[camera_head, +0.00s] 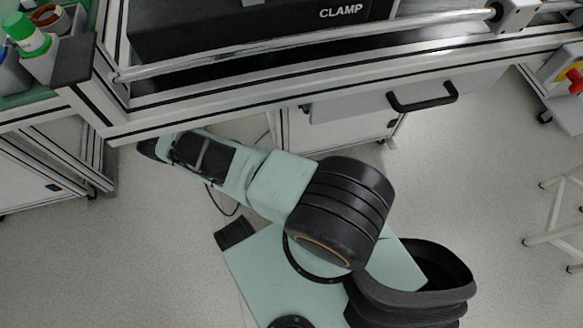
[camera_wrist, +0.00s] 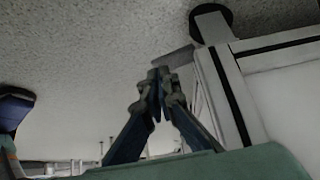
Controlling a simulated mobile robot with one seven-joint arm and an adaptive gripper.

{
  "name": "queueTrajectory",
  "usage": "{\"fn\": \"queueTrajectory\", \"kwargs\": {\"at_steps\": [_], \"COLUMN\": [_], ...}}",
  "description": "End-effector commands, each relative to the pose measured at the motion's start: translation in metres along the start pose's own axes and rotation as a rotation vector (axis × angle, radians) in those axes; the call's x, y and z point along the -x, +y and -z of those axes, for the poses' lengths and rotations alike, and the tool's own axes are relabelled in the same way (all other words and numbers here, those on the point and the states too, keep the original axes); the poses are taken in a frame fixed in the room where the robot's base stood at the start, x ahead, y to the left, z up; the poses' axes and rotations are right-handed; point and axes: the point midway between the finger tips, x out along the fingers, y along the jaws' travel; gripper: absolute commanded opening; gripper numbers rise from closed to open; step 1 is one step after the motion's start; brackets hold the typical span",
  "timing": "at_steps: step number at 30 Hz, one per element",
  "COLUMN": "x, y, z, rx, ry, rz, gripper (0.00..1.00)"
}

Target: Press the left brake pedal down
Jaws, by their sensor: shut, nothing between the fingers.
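My gripper (camera_wrist: 159,76) shows in the wrist view with its two dark fingers meeting at the tips, shut and empty. Just beyond the fingertips is a flat grey piece (camera_wrist: 176,58) beside a round black foot or wheel (camera_wrist: 212,20). It may be the left brake pedal, but I cannot tell for sure, nor whether the fingertips touch it. In the head view my arm reaches left to the bench's front edge, and my gripper is hidden under the bench there. No pedal can be made out in the head view.
The bench frame (camera_head: 250,96) with its metal rail runs across the head view above my arm. A pale frame post (camera_wrist: 228,85) is close on the right in the wrist view. Open floor (camera_head: 480,190) lies right.

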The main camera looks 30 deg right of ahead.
Motion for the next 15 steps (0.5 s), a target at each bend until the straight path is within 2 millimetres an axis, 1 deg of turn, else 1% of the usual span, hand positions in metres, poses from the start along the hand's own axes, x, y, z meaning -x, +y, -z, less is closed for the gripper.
{"fn": "queueTrajectory", "kwargs": {"at_steps": [6,15], "x": [-0.0045,-0.0052], "y": [0.0058,0.0067], "z": [-0.0046,-0.0053], "rx": [0.001,0.000], "ry": [0.000,-0.001], "rz": [0.001,0.001], "gripper": [0.00,0.00]}}
